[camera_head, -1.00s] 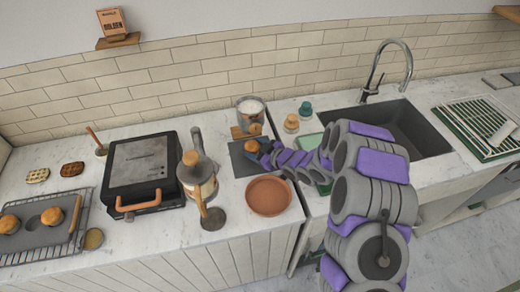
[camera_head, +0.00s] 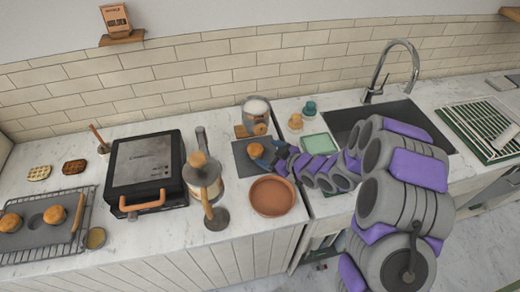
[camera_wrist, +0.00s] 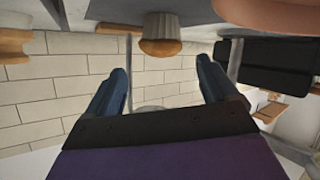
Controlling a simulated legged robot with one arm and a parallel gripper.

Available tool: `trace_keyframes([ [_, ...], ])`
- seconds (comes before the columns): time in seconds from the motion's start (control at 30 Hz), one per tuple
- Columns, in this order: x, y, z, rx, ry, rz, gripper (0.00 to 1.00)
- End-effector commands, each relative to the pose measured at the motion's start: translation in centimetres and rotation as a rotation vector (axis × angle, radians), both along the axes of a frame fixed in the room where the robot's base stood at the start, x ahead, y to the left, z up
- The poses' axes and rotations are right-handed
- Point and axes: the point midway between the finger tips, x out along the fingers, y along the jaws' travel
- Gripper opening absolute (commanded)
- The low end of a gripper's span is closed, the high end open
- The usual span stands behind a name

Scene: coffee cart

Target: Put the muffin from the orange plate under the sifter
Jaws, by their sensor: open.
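A golden-brown muffin (camera_head: 254,150) stands on the dark slate board (camera_head: 243,167), in front of the sifter (camera_head: 256,109), a container with white powder in it. In the wrist view the muffin (camera_wrist: 160,45) appears upside down, with its pale wrapper on the board. The orange plate (camera_head: 272,197) is terracotta-coloured and bare, in front of the board; its edge shows in the wrist view (camera_wrist: 262,14). My gripper (camera_head: 268,158) is just right of the muffin. In the wrist view my gripper (camera_wrist: 160,78) is open and empty, its fingers apart from the muffin.
A press (camera_head: 138,170) and a metal pot (camera_head: 203,180) stand left of the board. A tray with muffins (camera_head: 40,225) is at far left. The sink (camera_head: 400,122) and small jars (camera_head: 296,121) are to the right. The tiled wall closes the back.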

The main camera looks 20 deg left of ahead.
Motion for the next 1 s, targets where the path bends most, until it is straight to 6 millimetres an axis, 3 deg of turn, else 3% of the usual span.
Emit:
trace_keyframes([
  [0.1,-0.7,-2.2,1.1,0.000,-0.003,-0.004,0.86],
  [0.3,-1.8,-4.0,2.2,0.000,-0.007,-0.002,0.86],
  [0.83,-1.8,-5.6,2.8,-0.026,-0.007,-0.021,0.86],
  [1.0,0.1,-9.6,4.1,-0.181,0.011,-0.150,0.86],
])
